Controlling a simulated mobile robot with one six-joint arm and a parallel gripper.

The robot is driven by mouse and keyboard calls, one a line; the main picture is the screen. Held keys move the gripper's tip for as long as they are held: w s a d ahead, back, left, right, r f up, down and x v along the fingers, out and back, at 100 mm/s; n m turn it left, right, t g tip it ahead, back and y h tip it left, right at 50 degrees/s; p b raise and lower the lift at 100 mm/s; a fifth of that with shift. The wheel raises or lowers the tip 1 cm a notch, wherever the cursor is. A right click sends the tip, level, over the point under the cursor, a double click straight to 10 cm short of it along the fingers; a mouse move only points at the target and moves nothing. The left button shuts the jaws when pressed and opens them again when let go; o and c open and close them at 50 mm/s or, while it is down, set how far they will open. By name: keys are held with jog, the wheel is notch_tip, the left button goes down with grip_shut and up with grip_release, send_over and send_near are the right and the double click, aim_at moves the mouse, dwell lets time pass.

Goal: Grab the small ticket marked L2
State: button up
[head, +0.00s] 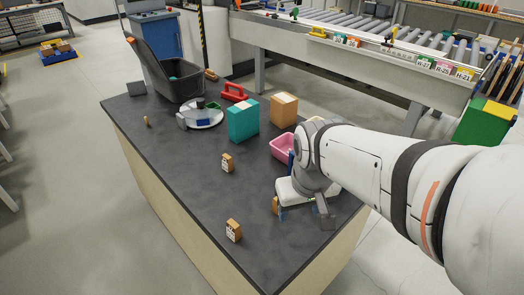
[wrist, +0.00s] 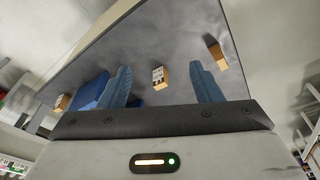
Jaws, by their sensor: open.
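Several small tan ticket blocks with white printed faces are on the dark table. In the head view one is near the front edge (head: 233,230), one is mid-table (head: 227,163), and one (head: 276,205) is partly hidden beside my gripper (head: 303,212). The print is too small to read, so I cannot tell which is marked L2. In the wrist view my gripper (wrist: 162,88) is open and empty, its blue fingers spread. One printed block (wrist: 159,78) appears between the fingers, beyond them. Another block (wrist: 217,55) shows to the right, and one (wrist: 62,102) to the left.
On the dark table (head: 180,170) stand a teal box (head: 243,121), a tan carton (head: 284,109), a pink bin (head: 283,148), a black bin (head: 178,85), a red-handled item (head: 234,92) and a round grey device (head: 200,116). The table's left half is mostly clear. A roller conveyor (head: 400,45) runs behind.

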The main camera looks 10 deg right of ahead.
jog(key=w+f+n, duration=0.2)
jog(key=w+f, duration=0.1)
jog(key=w, duration=0.2)
jog(key=w+f+n+g, duration=0.1)
jog(key=w+f, duration=0.3)
jog(key=w, duration=0.2)
jog(key=w+f+n+g+p, duration=0.1)
jog(key=w+f+n, duration=0.1)
jog(key=w, duration=0.4)
jog(key=shift+d+f+n, duration=0.15)
jog(key=shift+f+n, duration=0.15)
jog(key=shift+f, duration=0.45)
jog(key=f, duration=0.5)
jog(key=w+f, duration=0.1)
jog(key=f, duration=0.2)
jog(key=shift+a+p, duration=0.2)
jog(key=shift+p, duration=0.15)
jog(key=c, duration=1)
jog(key=shift+c, duration=0.2)
